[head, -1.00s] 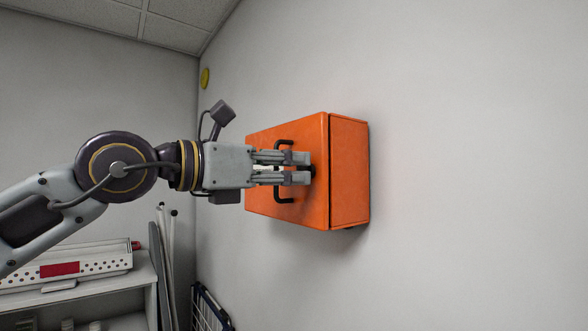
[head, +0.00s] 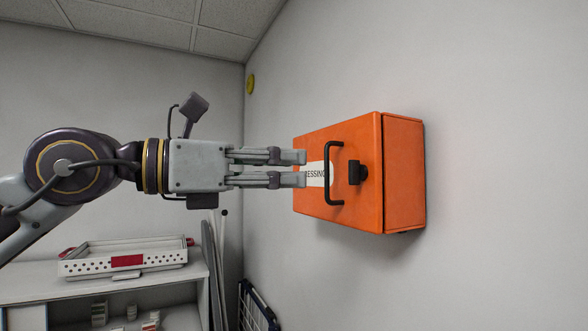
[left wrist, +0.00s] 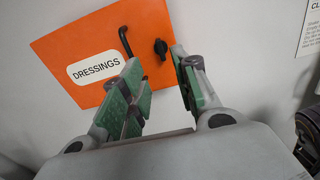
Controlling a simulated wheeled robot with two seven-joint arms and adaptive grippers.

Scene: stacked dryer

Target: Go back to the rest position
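My left gripper (head: 300,168) is at the middle of the head view, pointing right, its two fingers apart with nothing between them. Its fingertips overlap the left part of an orange wall cabinet (head: 352,140) in the picture, left of the black handle (head: 330,174). In the left wrist view the green-padded fingers (left wrist: 158,75) are spread, and the orange cabinet (left wrist: 70,50) with its "DRESSINGS" label, black handle (left wrist: 124,42) and black knob (left wrist: 161,48) lies beyond them. The cabinet front looks closed. My right gripper is in neither view.
A white perforated tray (head: 124,260) with a red patch stands on a white shelf unit (head: 100,285) at lower left. Pale poles (head: 222,260) and a dark wire rack (head: 258,308) lean by the corner. The wall right of the cabinet is bare.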

